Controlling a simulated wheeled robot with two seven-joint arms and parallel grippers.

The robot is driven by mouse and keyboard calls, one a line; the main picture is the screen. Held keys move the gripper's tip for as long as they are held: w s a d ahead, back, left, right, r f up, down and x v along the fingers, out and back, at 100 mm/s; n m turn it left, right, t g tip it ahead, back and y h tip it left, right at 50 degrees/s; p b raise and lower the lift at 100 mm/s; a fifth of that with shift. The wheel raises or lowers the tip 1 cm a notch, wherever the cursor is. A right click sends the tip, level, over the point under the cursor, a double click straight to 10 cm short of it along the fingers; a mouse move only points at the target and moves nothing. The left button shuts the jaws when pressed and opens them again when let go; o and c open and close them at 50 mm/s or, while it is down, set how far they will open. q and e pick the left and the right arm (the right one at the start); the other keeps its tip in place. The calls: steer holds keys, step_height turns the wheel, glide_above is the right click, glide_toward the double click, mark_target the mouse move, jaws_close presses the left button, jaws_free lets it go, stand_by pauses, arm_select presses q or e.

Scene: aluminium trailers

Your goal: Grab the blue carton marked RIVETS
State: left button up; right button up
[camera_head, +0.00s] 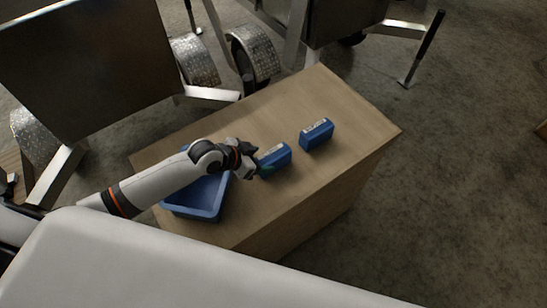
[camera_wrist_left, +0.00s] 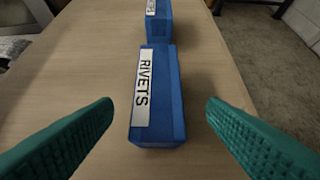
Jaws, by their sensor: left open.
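The blue carton marked RIVETS (camera_wrist_left: 168,100) lies on the wooden table in the left wrist view, its white label facing up. In the head view it is the nearer blue carton (camera_head: 275,157). My left gripper (camera_wrist_left: 160,125) is open, with one green finger on each side of the carton's near end and a gap on both sides. In the head view my left gripper (camera_head: 258,168) is beside the carton's left end. My right gripper is not in view.
A blue bin (camera_head: 208,214) stands under my left arm on the wooden table (camera_head: 260,110). Aluminium trailers (camera_head: 80,60) stand behind.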

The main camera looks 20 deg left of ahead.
mark_target(269, 157)
arm_select(q)
steer(key=shift+w+d+f, duration=0.2)
steer(key=shift+w+f, duration=0.1)
steer(key=shift+f, duration=0.05)
steer(key=shift+w+d+f, duration=0.3)
steer(key=shift+w, duration=0.15)
steer(key=shift+w+d+f, duration=0.3)
steer(key=shift+w, duration=0.15)
steer(key=shift+x, duration=1.2)
steer(key=shift+w+d+f+p, duration=0.1)
steer(key=shift+w+f+p, duration=0.1)
steer(key=shift+p, duration=0.1)
steer(key=c, duration=1.2)
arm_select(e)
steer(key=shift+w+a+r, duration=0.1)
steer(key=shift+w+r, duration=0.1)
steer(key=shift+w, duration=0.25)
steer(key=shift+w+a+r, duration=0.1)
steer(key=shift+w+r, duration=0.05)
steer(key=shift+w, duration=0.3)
